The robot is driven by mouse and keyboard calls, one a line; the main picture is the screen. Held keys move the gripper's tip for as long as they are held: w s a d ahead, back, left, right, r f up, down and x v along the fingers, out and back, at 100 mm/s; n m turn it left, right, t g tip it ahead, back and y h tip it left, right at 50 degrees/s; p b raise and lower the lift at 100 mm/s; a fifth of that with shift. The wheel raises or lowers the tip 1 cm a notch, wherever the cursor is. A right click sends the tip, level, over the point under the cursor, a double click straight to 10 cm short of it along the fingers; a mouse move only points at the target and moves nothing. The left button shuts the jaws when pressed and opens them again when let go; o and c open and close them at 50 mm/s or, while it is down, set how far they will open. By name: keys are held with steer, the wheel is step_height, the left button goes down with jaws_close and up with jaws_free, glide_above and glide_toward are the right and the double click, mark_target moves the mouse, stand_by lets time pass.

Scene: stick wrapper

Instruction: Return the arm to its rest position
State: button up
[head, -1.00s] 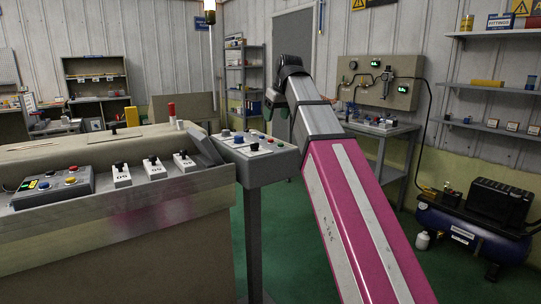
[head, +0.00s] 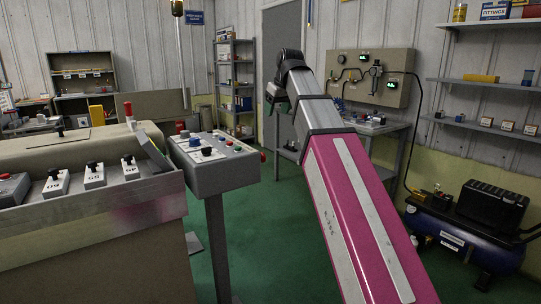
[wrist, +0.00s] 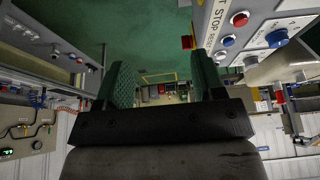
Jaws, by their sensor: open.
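My arm (head: 355,210), pink and white with a grey upper part, reaches up and forward through the middle of the head view. My gripper (head: 277,102) is at its far end, above the green floor and right of the button console (head: 218,173). In the wrist view my gripper (wrist: 163,82) shows two green textured fingers spread apart with nothing between them. It is open and empty. The console also shows in the wrist view (wrist: 255,30), at upper right, apart from the fingers.
A beige machine (head: 100,240) with several switch boxes stands at left. A workbench (head: 385,128) with a gauge panel (head: 400,92) is behind the arm. A compressor (head: 465,235) and wall shelves (head: 490,80) are at right. Green floor (head: 265,235) is open between console and arm.

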steer(key=d+f+m+g+h, duration=0.15)
steer(key=d+f, duration=0.25)
steer(key=f, duration=1.1)
steer(key=d+f+m, duration=0.2)
steer(key=d+f, duration=0.2)
steer(key=f, duration=1.1)
steer(key=s+d+f+m, duration=0.1)
steer(key=s+d+f, duration=0.1)
steer(key=s+f, duration=0.3)
steer(key=s+d+f+m+g, duration=0.1)
steer(key=s+d+f, duration=0.2)
steer(key=f, duration=0.9)
steer(key=s+d+f+m+g+h, duration=0.1)
steer(key=s+d+f, duration=0.2)
steer(key=s+f, duration=0.4)
step_height(320, 180, down, 3)
steer(key=shift+d+r, duration=0.2)
steer(key=shift+d, duration=0.05)
steer(key=shift+o, duration=0.2)
